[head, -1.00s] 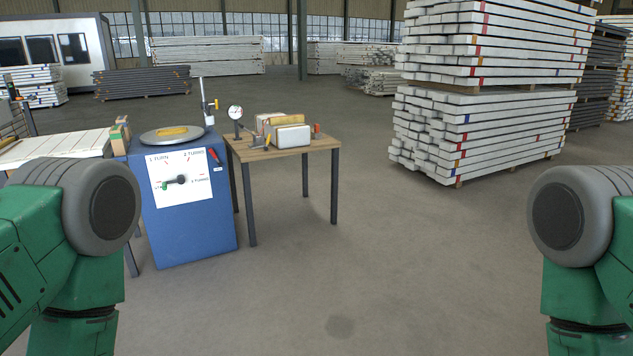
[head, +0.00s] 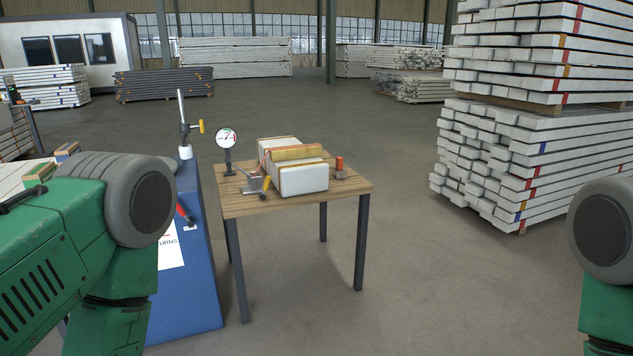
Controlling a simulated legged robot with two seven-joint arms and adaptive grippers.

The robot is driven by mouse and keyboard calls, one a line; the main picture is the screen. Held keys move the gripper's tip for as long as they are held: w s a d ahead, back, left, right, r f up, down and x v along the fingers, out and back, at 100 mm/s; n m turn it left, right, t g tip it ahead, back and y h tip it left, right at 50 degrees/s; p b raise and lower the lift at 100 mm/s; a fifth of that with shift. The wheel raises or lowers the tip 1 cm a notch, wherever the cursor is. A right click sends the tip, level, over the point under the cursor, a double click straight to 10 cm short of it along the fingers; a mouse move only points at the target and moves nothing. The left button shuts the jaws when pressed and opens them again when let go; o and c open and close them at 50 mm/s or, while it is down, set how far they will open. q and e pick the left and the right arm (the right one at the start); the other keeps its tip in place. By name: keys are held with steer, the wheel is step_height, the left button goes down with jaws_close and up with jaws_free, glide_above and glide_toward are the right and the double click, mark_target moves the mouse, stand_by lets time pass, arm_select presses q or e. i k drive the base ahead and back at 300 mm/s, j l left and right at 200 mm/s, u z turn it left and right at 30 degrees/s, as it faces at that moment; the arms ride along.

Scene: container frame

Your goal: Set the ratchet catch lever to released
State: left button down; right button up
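A small metal device with a yellow-orange handle (head: 266,184) stands at the front left of a wooden table (head: 232,203), beside a white block (head: 304,181) with a yellow-brown strip on it. A small lever with a red grip (head: 185,213) sits on the blue cabinet (head: 205,275), just above a small label. I cannot tell which of these is the ratchet catch lever, nor read its setting. My green arms show at the left and right edges, but neither gripper is in view. My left arm hides much of the cabinet's front and top.
A round dial gauge (head: 227,138) stands at the table's back left and a red-topped piece (head: 340,165) at its right. A post with a yellow knob (head: 200,127) rises from the cabinet. Stacked white beams (head: 520,150) stand at the right. The floor (head: 430,280) before the table is clear.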

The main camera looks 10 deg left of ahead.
mark_target(262, 196)
steer(key=i+j+z, duration=0.1)
steer(key=i, duration=2)
